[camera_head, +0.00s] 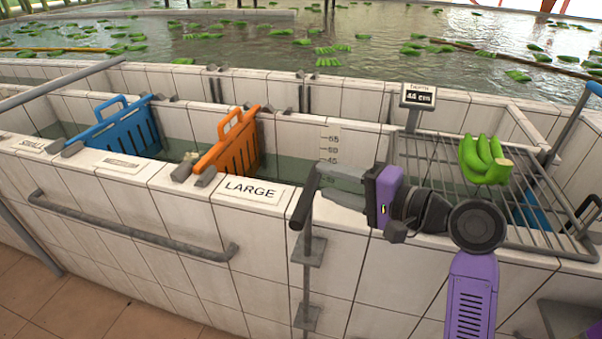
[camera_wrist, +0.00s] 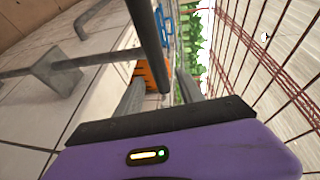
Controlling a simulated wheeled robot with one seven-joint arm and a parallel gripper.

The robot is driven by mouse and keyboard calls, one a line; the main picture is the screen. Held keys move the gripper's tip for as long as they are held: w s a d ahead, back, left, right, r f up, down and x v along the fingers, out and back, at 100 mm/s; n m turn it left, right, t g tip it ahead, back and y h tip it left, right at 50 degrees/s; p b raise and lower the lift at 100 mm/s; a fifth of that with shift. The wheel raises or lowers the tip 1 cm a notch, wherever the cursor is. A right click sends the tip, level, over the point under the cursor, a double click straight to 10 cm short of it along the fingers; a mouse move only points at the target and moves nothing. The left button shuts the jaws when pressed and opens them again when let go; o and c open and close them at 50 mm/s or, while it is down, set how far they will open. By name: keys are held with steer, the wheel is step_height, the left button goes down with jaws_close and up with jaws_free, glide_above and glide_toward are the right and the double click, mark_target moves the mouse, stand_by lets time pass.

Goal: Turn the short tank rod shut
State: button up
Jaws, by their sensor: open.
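A dark upright rod (camera_head: 307,228) with a crossbar handle (camera_head: 304,197) at its top stands against the front face of the tiled tank wall, held by brackets. My gripper (camera_head: 324,181) points left at the handle from its right side, fingers apart. In the wrist view the handle bar (camera_wrist: 148,40) runs down the picture into the space between the two fingers (camera_wrist: 160,82); I cannot tell whether either finger touches it. The rod (camera_wrist: 95,60) runs off to the left there, through a bracket (camera_wrist: 55,75).
A wire rack (camera_head: 420,160) with green bananas (camera_head: 484,160) lies right, behind my arm. A depth display (camera_head: 418,96) reads 44 cm. Orange (camera_head: 228,145) and blue (camera_head: 125,130) gates stand in the channel left. A grey rail (camera_head: 130,228) runs along the wall front.

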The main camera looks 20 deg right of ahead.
steer(key=x, duration=0.7)
steer(key=shift+w, duration=0.25)
steer(key=shift+a, duration=0.1)
jaws_close()
steer(key=shift+f, duration=0.1)
stand_by(0.9)
